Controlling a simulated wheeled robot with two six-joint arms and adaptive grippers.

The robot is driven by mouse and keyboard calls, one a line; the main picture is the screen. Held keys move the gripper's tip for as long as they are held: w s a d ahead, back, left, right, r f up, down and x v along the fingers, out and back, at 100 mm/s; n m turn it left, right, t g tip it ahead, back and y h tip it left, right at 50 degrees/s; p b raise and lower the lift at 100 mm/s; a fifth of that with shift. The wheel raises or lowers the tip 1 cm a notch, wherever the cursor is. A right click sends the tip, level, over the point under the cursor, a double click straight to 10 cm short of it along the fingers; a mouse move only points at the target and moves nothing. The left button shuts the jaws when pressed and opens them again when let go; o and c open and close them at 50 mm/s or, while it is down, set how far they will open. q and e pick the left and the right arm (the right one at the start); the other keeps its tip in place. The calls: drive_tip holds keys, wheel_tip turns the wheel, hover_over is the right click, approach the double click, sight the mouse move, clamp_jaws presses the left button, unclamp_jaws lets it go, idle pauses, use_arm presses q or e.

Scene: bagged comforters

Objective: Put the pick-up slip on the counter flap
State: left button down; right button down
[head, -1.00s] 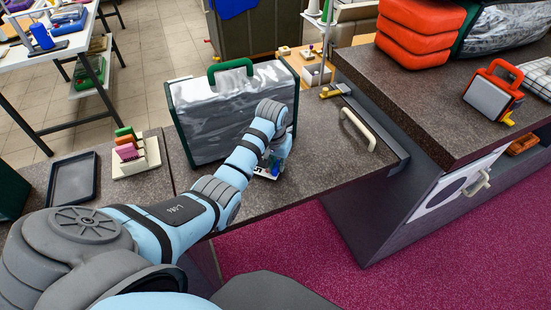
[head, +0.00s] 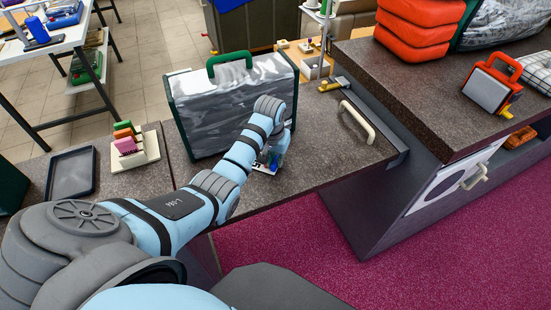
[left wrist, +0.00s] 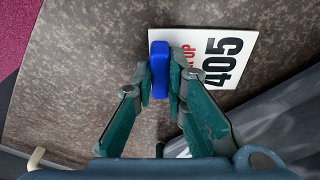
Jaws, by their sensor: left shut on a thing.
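The pick-up slip (left wrist: 222,55) is a white card with a black "405" and red lettering, with a blue grip piece (left wrist: 159,69) at its edge. My left gripper (left wrist: 160,75) is shut on this blue piece. In the head view the slip (head: 262,169) shows partly below my left gripper (head: 272,159), just in front of the bagged comforter. It is low over the speckled counter flap (head: 320,165); I cannot tell whether it touches. The flap also fills much of the left wrist view (left wrist: 85,60). My right gripper is not in view.
A clear bag with green trim (head: 225,105) stands upright on the counter close behind my left gripper. A beige handle (head: 356,122) is on the flap's right part. A dark tray (head: 72,174) and a card holder (head: 135,155) lie left. The flap's front middle is clear.

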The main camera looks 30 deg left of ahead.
use_arm(q)
drive_tip(key=shift+f, duration=0.1)
drive_tip(key=c, duration=2.1)
unclamp_jaws()
drive_tip(key=shift+f, duration=0.1)
drive_tip(key=o, duration=0.6)
drive_tip(key=shift+c, duration=0.2)
drive_tip(key=shift+o, duration=0.6)
drive_tip(key=o, duration=0.5)
drive_tip(key=shift+o, duration=0.2)
drive_tip(key=shift+s+r, duration=0.2)
drive_tip(key=shift+r, duration=1.55)
drive_tip(key=shift+s+r, duration=0.15)
drive_tip(key=shift+r, duration=1.6)
